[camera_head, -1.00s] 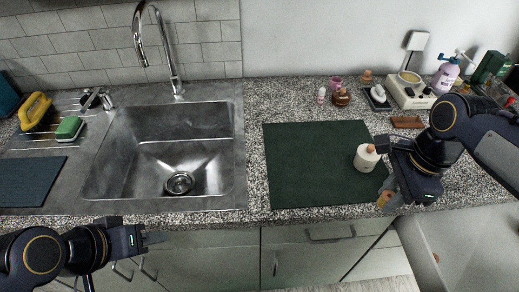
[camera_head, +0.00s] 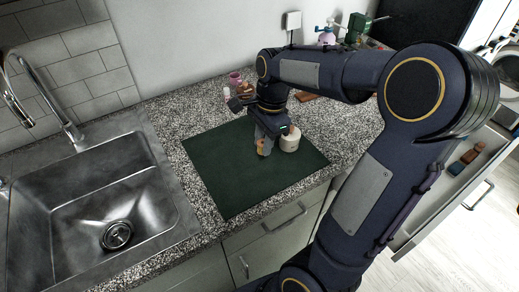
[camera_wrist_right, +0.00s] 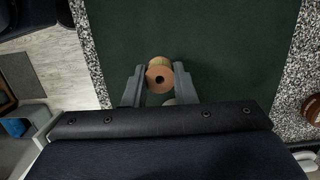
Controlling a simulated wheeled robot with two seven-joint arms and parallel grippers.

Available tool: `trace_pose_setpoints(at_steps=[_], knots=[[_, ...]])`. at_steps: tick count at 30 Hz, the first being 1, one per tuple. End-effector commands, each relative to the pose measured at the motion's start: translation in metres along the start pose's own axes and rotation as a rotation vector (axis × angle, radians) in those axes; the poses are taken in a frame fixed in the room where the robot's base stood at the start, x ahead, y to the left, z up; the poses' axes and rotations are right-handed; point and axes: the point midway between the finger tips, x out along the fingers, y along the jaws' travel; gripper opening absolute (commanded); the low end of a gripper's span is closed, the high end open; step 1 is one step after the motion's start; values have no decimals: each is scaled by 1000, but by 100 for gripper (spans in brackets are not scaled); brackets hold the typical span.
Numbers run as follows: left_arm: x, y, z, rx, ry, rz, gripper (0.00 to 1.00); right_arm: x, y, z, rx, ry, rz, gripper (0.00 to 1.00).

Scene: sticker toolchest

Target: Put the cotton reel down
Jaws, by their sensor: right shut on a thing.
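The cotton reel (camera_head: 261,147), tan with an orange-brown end, is between the fingers of my right gripper (camera_head: 266,137). In the right wrist view the reel (camera_wrist_right: 159,77) shows its round end with a dark centre hole, and the right gripper's fingers (camera_wrist_right: 159,82) are shut on its sides. The reel is over the dark green mat (camera_head: 225,185), towards the mat's far right part. I cannot tell whether it touches the mat. My left gripper is out of view.
A white round jar (camera_head: 290,140) stands just right of the gripper on the mat. A pink cup (camera_head: 235,78) is behind it. The sink (camera_head: 100,200) is to the left. An open drawer (camera_head: 450,185) holds small objects at right. The near left mat is clear.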

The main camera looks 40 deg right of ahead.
Motion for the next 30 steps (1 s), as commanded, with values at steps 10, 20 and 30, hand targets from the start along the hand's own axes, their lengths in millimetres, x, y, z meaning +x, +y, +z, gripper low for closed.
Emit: trace_pose_setpoints(at_steps=[10, 20, 30], knots=[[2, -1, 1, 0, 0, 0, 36, 34, -18, -7, 0, -1, 4, 3], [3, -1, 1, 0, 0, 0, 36, 52, -18, -10, 0, -2, -1, 3], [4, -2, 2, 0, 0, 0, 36, 54, -18, -10, 0, -2, -1, 39]])
